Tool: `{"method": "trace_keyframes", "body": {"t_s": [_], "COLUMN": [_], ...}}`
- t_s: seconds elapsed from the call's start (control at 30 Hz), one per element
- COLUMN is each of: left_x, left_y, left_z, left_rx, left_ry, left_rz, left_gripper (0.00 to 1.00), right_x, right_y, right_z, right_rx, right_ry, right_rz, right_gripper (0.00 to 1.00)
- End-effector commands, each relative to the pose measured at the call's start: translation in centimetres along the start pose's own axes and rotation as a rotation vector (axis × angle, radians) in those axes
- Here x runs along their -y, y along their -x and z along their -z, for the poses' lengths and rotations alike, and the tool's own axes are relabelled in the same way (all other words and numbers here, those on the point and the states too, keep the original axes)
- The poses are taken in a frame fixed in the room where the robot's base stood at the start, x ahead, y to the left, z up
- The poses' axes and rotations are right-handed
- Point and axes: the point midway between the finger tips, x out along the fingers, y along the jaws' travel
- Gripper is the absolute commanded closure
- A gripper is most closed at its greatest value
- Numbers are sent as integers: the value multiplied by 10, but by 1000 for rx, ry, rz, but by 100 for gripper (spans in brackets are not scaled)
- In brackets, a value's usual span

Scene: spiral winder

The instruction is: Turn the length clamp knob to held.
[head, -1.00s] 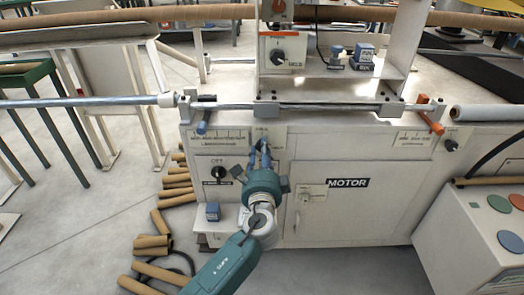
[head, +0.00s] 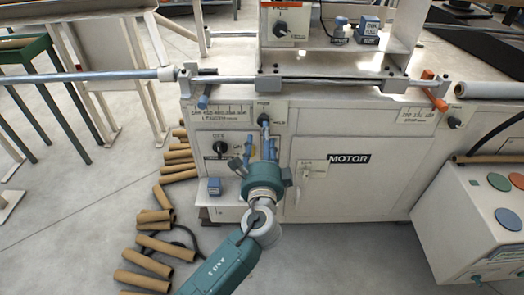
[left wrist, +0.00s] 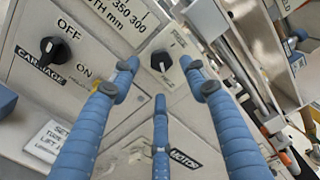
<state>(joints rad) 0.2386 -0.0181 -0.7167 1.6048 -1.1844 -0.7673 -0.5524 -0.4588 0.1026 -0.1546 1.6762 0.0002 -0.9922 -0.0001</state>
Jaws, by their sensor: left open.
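The length clamp knob (head: 264,119) is a small black knob on a pale plate, right of the length scale on the machine's front. It shows clearly in the left wrist view (left wrist: 161,61), where its pointer setting is hard to read. My left gripper (head: 256,141) is open, with its blue fingers spread just below and in front of the knob. In the left wrist view the gripper's fingertips (left wrist: 157,76) surround the knob's place in the picture, with no clear contact. My right gripper is not in view.
The carriage knob (head: 220,147) sits at lower left on the same front. A metal bar (head: 330,82) runs above, with an orange lever (head: 434,93) at right. Cardboard tubes (head: 150,250) lie on the floor at left. A button console (head: 470,220) stands at lower right.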

Motion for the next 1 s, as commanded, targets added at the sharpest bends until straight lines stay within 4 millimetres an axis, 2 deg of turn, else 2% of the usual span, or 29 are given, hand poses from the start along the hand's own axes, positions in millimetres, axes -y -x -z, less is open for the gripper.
{"method": "trace_keyframes", "body": {"t_s": [0.1,0.33,0.9,1.0], "left_x": [-1,0,0,-13], "left_y": [26,55,60,60], "left_z": [0,-1,-1,-4], "left_rx": [0,2,3,5], "left_ry": [1,0,-1,21], "left_rz": [-2,0,-1,-30], "left_gripper": [55,55,55,55], "right_x": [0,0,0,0], "right_y": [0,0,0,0], "right_z": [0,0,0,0], "right_rx": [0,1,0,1], "right_ry": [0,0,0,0], "right_rz": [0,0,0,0], "right_gripper": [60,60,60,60]}}
